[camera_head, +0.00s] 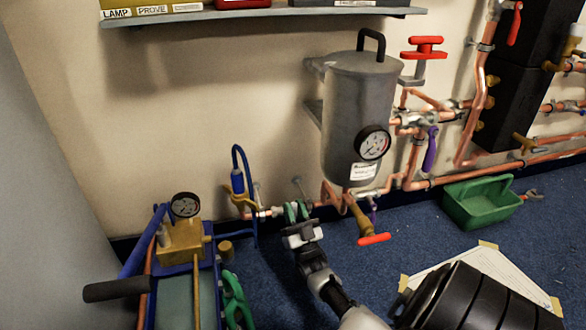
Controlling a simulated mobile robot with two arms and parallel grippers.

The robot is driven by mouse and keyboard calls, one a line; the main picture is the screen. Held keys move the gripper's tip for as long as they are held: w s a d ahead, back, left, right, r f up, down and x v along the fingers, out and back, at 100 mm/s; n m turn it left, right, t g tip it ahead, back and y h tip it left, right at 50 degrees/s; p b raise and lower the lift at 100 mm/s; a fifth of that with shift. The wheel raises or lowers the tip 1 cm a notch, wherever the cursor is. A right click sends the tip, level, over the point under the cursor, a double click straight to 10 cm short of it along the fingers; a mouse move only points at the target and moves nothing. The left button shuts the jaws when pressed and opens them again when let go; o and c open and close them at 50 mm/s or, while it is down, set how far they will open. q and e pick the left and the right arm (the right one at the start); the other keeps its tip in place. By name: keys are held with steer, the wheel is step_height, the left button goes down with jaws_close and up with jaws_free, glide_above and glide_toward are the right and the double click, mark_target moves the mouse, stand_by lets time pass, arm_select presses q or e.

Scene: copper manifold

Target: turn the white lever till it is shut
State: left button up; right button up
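A thin pale lever (298,185), the likeliest white lever, sticks up from the low copper pipe (265,212) by the wall. My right gripper (297,208), with green fingers, is at this pipe, just below the lever. The fingers cover part of the pipe and the lever's foot. I cannot tell whether they touch the lever or hold anything.
A grey tank (357,115) with a gauge (373,143) hangs on the wall. A red-handled valve (374,239) is right of my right gripper. A brass pump (183,243) stands left. A green tray (482,201) is on the blue floor, and a shelf (270,15) is above.

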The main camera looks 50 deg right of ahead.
steer(key=o, duration=0.4)
steer(key=shift+s+d, duration=0.15)
steer(key=shift+d, duration=0.05)
steer(key=shift+c, duration=0.2)
steer(key=shift+a, duration=0.1)
steer(key=shift+s+a+f, duration=0.1)
steer(key=shift+s+f, duration=0.1)
steer(key=shift+f, duration=0.05)
steer(key=p+v, duration=0.2)
steer(key=v, duration=0.4)
steer(key=shift+s+f, duration=0.25)
steer(key=shift+f, duration=0.1)
steer(key=shift+a, duration=0.1)
